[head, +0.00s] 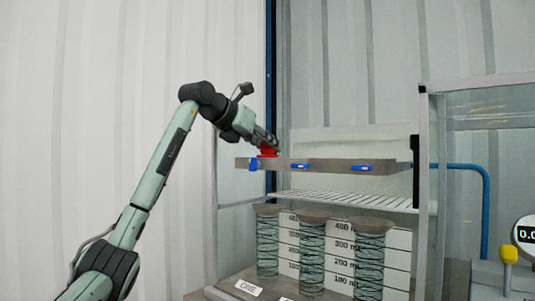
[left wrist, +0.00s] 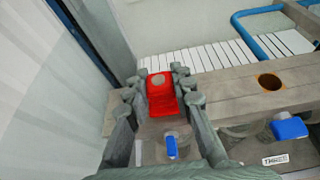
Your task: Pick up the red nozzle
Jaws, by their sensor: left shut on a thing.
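The red nozzle (head: 268,151) is at the left end of the grey beam in the head view, between the fingers of my left gripper (head: 268,146). In the left wrist view the red nozzle (left wrist: 161,95) is a red block with a round grey top, and the fingers of my left gripper (left wrist: 162,88) close on it from both sides. Its underside is hidden, so I cannot tell whether it still touches the beam. My right gripper is not in view.
The grey beam (head: 330,167) carries blue valve handles (head: 362,168) on its front. A white slatted rack (head: 345,200) lies below it, above several clear cylinders (head: 312,255). A glass-sided frame (head: 424,190) stands at the right. A corrugated wall is behind.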

